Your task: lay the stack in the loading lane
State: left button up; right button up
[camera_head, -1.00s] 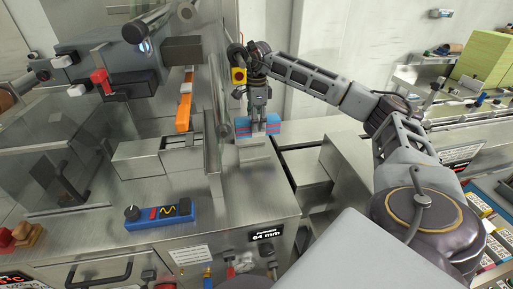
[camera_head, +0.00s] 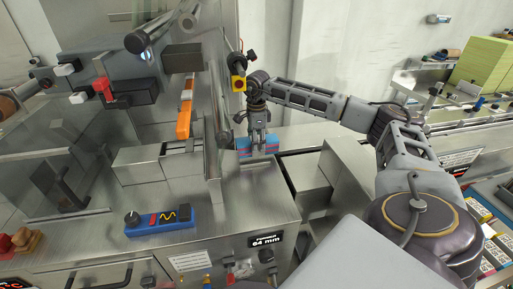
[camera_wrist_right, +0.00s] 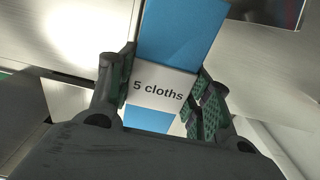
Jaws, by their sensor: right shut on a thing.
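The stack of cloths (camera_head: 243,150) is blue with reddish lines at its side, low over the bare metal surface beside the glass guard. My right gripper (camera_head: 258,146) is shut on it from above. In the right wrist view, the stack (camera_wrist_right: 178,32) is blue with a white paper band (camera_wrist_right: 162,88) reading "5 cloths", between the two fingers. I take the metal strip (camera_head: 245,172) in front of the stack as part of the loading lane. I cannot tell whether the stack touches the metal beneath it. My left gripper is not in view.
A clear guard with a metal post (camera_head: 213,130) stands just left of the stack. A blue control panel (camera_head: 158,219) lies on the machine's front. Metal blocks (camera_head: 305,180) stand to the right.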

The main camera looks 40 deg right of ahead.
aim_at(256, 157)
jog(key=shift+f, duration=1.45)
jog(key=shift+f, duration=0.15)
jog(key=o, duration=1.1)
jog(key=shift+r, duration=0.2)
notch_tip(256, 157, up, 12)
jog(key=shift+b, duration=0.45)
